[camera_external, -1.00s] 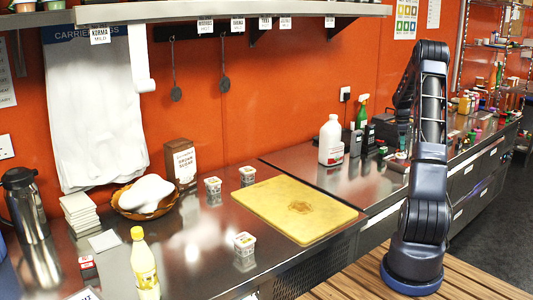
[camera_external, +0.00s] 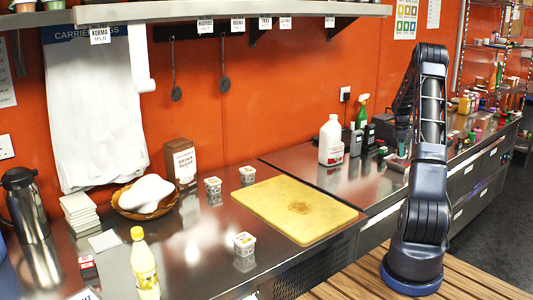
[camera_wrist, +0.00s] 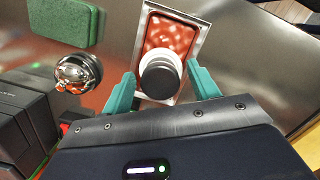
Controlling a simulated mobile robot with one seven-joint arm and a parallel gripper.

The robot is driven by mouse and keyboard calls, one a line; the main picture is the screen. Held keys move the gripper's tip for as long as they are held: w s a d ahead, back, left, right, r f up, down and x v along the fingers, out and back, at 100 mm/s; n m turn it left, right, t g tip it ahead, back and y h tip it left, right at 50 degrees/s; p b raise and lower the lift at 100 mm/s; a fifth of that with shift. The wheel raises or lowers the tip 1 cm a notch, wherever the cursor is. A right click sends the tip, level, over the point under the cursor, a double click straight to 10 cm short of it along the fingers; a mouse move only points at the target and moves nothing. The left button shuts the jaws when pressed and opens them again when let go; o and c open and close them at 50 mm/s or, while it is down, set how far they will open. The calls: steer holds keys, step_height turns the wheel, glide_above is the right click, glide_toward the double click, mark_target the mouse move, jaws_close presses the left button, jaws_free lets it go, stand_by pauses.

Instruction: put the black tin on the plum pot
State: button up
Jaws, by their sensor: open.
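In the wrist view a round black-topped thing (camera_wrist: 158,80) with a pale rim behind it stands between my fingers; it looks like the black tin. My gripper (camera_wrist: 161,70) has two teal fingers, open, one on each side of it, with gaps visible. Behind it is a shallow metal-framed container (camera_wrist: 197,37) with a red-orange inside. I cannot pick out the plum pot for certain. In the external view my gripper is small and partly behind my arm, over the right-hand counter.
In the wrist view a shiny round metal thing (camera_wrist: 78,68) and a green block (camera_wrist: 62,22) lie to the left, with dark boxes (camera_wrist: 25,115) nearer. In the external view a white jug (camera_external: 331,142) and a yellow board (camera_external: 285,205) are left of my arm.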

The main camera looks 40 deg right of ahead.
step_height(320, 180, up, 12)
steer(key=w, duration=0.1)
steer(key=shift+w+a+r, duration=0.15)
steer(key=shift+w+a, duration=0.05)
steer(key=shift+a, duration=0.2)
steer(key=a+r+m+t, duration=0.1)
steer(key=a+r, duration=0.4)
steer(key=a, duration=0.7)
steer(key=a+r+m+t+h, duration=0.1)
steer(key=a+r, duration=0.4)
steer(key=a, duration=0.6)
steer(key=a+r+m, duration=0.1)
steer(key=a+r, duration=0.4)
steer(key=a, duration=0.7)
steer(key=s+a+r+m+t, duration=0.1)
steer(key=s+a, duration=0.4)
steer(key=a, duration=0.3)
steer(key=s+a+r+t, duration=0.1)
steer(key=s+a, duration=0.5)
steer(key=a, duration=0.2)
steer(key=s+a+f+m+t+y, duration=0.1)
steer(key=s+a+f, duration=0.4)
steer(key=s+a, duration=0.5)
steer(key=shift+s+m+t+y, duration=0.3)
steer(key=shift+s+m+t, duration=0.15)
steer(key=shift+s, duration=0.6)
